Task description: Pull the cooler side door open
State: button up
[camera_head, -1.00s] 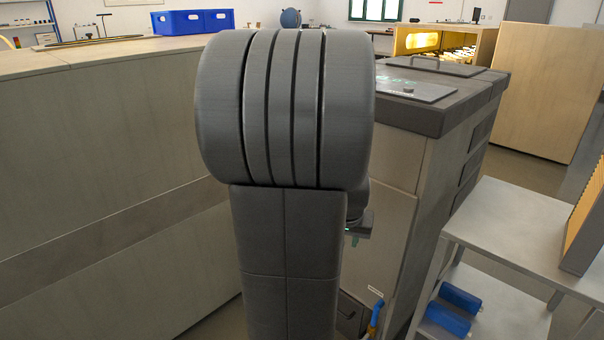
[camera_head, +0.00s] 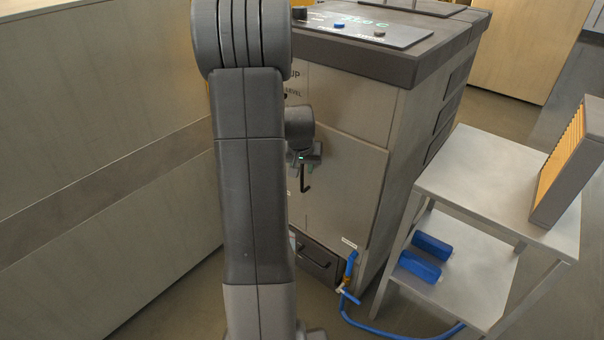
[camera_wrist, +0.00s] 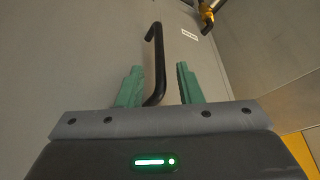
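The cooler (camera_head: 345,110) is a grey cabinet with a dark top and control panel. Its front door (camera_head: 345,185) looks shut. A black bar handle (camera_head: 306,180) on the door shows just below my gripper (camera_head: 304,160), partly hidden by my arm. In the wrist view, the handle (camera_wrist: 155,55) stands out from the pale door (camera_wrist: 105,50). My gripper (camera_wrist: 158,78) is open, with its two green fingers on either side of the handle's lower part. Gaps show on both sides, so the fingers are not closed on it.
A steel side table (camera_head: 490,185) with an orange-finned part (camera_head: 565,165) stands right of the cooler. A blue hose (camera_head: 375,328) with a valve runs across the floor. A drawer (camera_head: 318,262) sits below the door. A wooden wall (camera_head: 100,210) stands at left.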

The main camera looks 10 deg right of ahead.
jog(key=shift+x, duration=1.4)
jog(key=shift+c, duration=0.2)
grip_shut()
jog(key=shift+s, duration=0.1)
